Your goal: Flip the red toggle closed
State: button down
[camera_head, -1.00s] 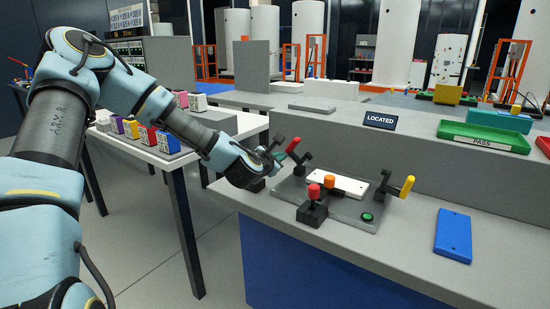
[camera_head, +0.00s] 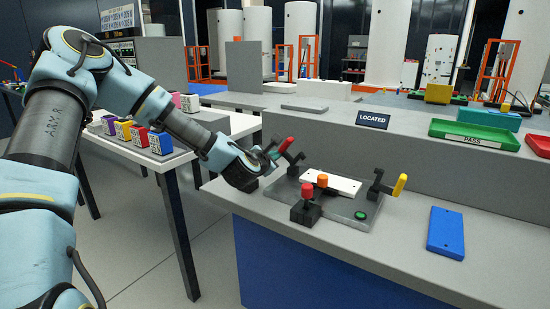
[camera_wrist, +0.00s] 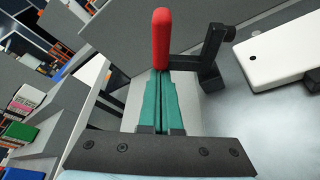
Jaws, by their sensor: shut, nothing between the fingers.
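The red-handled toggle clamp (camera_head: 286,144) stands at the back left corner of the grey fixture plate (camera_head: 348,216). Its handle slants upward on a black bracket. My gripper (camera_head: 273,154) is shut and empty, close to the left of this handle. In the wrist view, the green fingertips (camera_wrist: 161,75) lie together just below the red handle (camera_wrist: 161,40). I cannot tell whether they touch it. A second clamp with a red knob (camera_head: 307,191) stands at the plate's front left. A white bar (camera_head: 342,186) lies on the plate, with an orange knob (camera_head: 322,180) at its left.
A blue plate (camera_head: 449,233) lies on the bench to the right. A grey ledge with a LOCATED sign (camera_head: 372,120) rises behind.

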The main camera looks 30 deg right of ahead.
aim_at(289, 146)
jog(key=shift+s, duration=0.1)
jog(key=m+b, duration=0.1)
jog(key=s+r+m+t+b, duration=0.1)
jog(key=d+m+b, duration=0.1)
jog(key=m+b, duration=0.1)
jog(key=shift+s+r+t, duration=0.15)
jog(key=shift+s+t, duration=0.1)
jog(key=shift+t, duration=0.15)
jog(key=m+b, duration=0.1)
jog(key=s+m+t+b, duration=0.1)
jog(key=m+b, duration=0.1)
jog(key=s+d+r+m+h+b, duration=0.1)
jog(key=b, duration=0.1)
jog(key=shift+m+t, duration=0.3)
jog(key=shift+t, duration=0.1)
jog(key=shift+r, duration=0.1)
jog(key=shift+b, duration=0.3)
